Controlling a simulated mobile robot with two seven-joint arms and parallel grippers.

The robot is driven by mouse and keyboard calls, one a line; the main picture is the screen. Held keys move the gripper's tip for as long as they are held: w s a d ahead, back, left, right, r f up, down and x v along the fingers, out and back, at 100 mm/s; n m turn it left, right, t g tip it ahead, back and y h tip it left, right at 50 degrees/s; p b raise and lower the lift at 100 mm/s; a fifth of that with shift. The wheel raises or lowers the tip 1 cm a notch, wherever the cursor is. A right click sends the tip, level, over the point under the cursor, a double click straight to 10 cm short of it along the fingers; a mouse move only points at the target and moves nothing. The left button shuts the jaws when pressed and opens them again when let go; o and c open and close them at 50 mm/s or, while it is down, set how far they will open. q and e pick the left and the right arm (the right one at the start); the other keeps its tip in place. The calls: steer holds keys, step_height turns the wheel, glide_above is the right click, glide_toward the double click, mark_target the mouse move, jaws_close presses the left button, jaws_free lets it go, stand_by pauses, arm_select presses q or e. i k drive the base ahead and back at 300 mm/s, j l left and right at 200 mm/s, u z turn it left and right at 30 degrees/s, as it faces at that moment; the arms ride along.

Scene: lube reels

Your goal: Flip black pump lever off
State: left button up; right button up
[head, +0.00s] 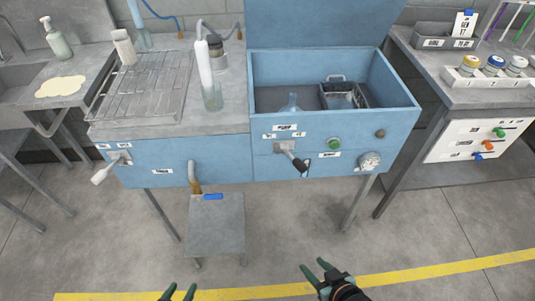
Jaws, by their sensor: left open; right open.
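The black pump lever (300,162) is on the blue front panel of the cabinet, left of a green knob. Its metal arm slants down and right from its pivot to a black grip. My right gripper (313,271) is open and empty, well below the lever in the picture and apart from it. My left gripper (179,291) is at the bottom edge, open, with only its fingertips showing, far from the lever.
A white-handled lever (103,173) is on the panel's left. A green knob (334,144) and a gauge (369,161) sit right of the black lever. A low grey stand (216,225) is in front. Floor beside it is clear.

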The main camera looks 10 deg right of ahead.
mark_target(302, 168)
steer(key=i+l+u, duration=0.1)
steer(key=l+u, duration=0.25)
steer(key=i+l+u, duration=0.1)
steer(key=l+u, duration=0.2)
steer(key=l, duration=0.15)
steer(key=i+l+u, duration=0.15)
steer(key=l, duration=1.05)
steer(key=k, duration=0.05)
